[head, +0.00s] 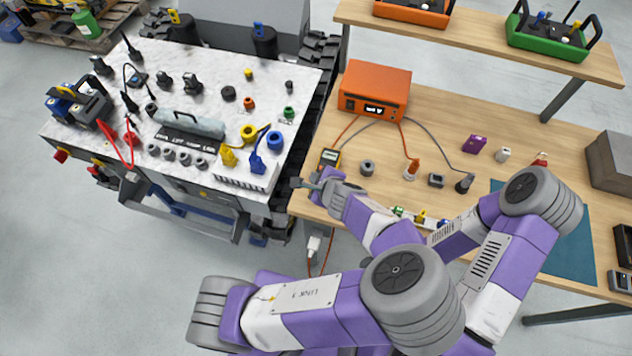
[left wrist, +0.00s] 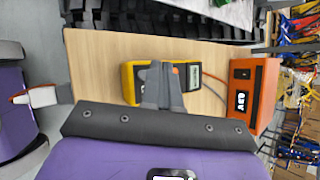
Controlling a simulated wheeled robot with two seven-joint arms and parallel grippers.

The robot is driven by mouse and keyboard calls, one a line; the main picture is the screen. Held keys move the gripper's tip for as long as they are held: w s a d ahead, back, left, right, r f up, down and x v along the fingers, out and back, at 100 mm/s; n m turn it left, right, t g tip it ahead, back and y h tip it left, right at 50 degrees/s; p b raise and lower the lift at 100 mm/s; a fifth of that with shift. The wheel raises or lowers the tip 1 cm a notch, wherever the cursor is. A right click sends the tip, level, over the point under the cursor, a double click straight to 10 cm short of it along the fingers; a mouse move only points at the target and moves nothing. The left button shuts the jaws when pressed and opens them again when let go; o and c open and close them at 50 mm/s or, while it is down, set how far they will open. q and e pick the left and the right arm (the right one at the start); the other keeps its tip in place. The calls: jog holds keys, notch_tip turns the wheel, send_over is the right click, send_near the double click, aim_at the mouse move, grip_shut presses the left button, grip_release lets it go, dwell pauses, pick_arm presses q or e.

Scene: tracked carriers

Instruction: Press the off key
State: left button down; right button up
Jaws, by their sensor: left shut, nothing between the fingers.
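A yellow and black meter (head: 330,158) with a small pale display lies near the left edge of the wooden table (head: 440,110). It also shows in the left wrist view (left wrist: 130,84), partly hidden behind my fingers. No key marked off can be read in either view. My left gripper (head: 300,183) is shut and empty, close to the meter on its near-left side. In the left wrist view its fingers (left wrist: 163,84) overlap the meter; I cannot tell whether they touch it. An orange power unit (head: 374,90) with a lit display stands behind the meter. My right gripper is not in view.
A marble-topped carrier (head: 225,75) crowded with parts stands to the left. A shelf with an orange carrier (head: 412,12) and a green carrier (head: 548,38) is at the back.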

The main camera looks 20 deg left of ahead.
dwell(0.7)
pick_arm(q)
jog(key=shift+f+b, duration=0.4)
jog(key=shift+b, duration=0.05)
jog(key=shift+f+b, duration=0.4)
dwell(0.4)
jog(key=shift+r, duration=0.1)
jog(key=shift+r+p, duration=0.7)
jog(key=shift+r, duration=0.05)
notch_tip(320, 180, up, 5)
jog(key=p, duration=0.4)
dwell(0.3)
